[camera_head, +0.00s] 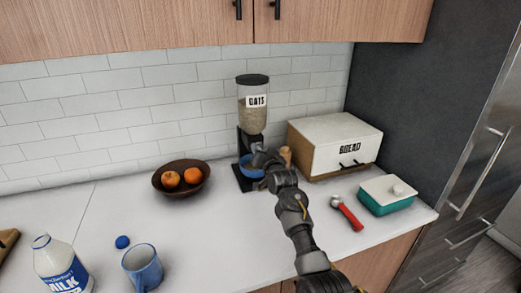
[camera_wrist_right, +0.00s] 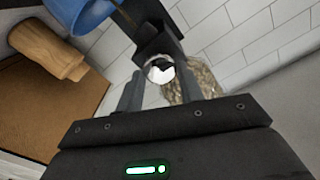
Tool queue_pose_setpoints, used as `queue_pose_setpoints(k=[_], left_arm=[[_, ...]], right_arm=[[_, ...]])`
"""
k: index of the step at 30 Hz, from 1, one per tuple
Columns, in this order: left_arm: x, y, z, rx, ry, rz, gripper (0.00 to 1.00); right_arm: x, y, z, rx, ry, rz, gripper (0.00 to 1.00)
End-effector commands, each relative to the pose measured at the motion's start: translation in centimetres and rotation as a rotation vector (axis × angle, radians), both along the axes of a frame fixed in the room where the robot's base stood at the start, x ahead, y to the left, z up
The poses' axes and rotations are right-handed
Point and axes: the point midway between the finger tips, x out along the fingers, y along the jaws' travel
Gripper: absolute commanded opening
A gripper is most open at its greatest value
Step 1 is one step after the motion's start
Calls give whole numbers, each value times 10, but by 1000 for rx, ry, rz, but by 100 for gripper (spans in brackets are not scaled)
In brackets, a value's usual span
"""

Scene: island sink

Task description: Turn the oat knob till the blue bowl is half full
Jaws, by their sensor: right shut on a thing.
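The oat dispenser (camera_head: 254,117), a clear canister of oats with a black lid and stand, stands against the tiled wall. The blue bowl (camera_head: 246,170) sits under its spout, partly hidden by my right gripper (camera_head: 264,156); how full it is cannot be seen. In the right wrist view, the silver round oat knob (camera_wrist_right: 159,68) lies between the fingers of my right gripper (camera_wrist_right: 158,82), which is shut on it. The oats (camera_wrist_right: 202,80) and part of the blue bowl (camera_wrist_right: 80,12) show there too. My left gripper is not in view.
A wooden bowl with oranges (camera_head: 160,188) is left of the dispenser. The bread box (camera_head: 320,150), a wooden cylinder (camera_head: 286,154), a red-handled tool (camera_head: 347,213) and a teal butter dish (camera_head: 388,199) are right. A milk bottle (camera_head: 60,262) and blue mug (camera_head: 142,267) stand front left.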

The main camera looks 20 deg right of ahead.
Motion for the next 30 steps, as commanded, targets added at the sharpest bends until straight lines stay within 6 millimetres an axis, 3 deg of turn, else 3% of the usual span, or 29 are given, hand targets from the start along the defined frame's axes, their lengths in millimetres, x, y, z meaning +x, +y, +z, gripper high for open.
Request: queue_pose_setpoints(k=[15,30], left_arm=[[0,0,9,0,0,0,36],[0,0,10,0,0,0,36]], right_arm=[[0,0,-1,399,27,0,14],[0,0,-1,520,35,1,14]])
